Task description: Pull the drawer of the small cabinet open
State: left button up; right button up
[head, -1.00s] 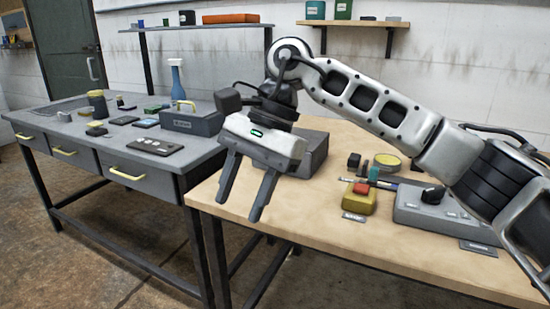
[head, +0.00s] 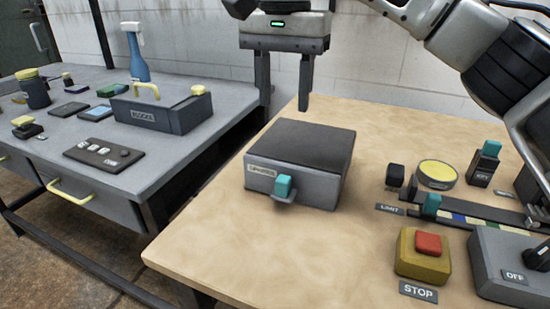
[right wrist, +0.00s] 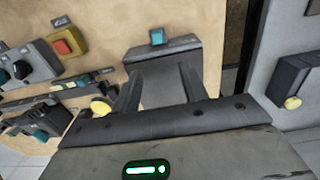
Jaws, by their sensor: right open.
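The small cabinet (head: 301,150) is a grey box with a dark top on the wooden workbench. Its labelled drawer front (head: 262,178) faces me and looks shut. A teal handle (head: 283,187) sticks out from that front on a grey tab. My right gripper (head: 284,97) is open and empty, fingers pointing down, above and toward the back of the cabinet in the head view. In the right wrist view the cabinet (right wrist: 164,82) lies below my fingers (right wrist: 158,82), apart from them as far as I can tell. The teal handle (right wrist: 157,36) shows beyond the fingertips. My left gripper is not in view.
A yellow box with a red stop button (head: 428,243), a slider strip (head: 470,215) and a grey switch box (head: 510,265) stand right of the cabinet. The wood in front is clear. A grey table (head: 185,160) with a handled box (head: 160,115) stands left.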

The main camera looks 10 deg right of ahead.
jog(key=b, duration=0.1)
send_near(283, 179)
pick_arm(q)
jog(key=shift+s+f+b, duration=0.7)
jog(key=shift+b, duration=0.05)
pick_arm(e)
notch_tip(283, 179, down, 10)
jog(key=shift+f, duration=0.1)
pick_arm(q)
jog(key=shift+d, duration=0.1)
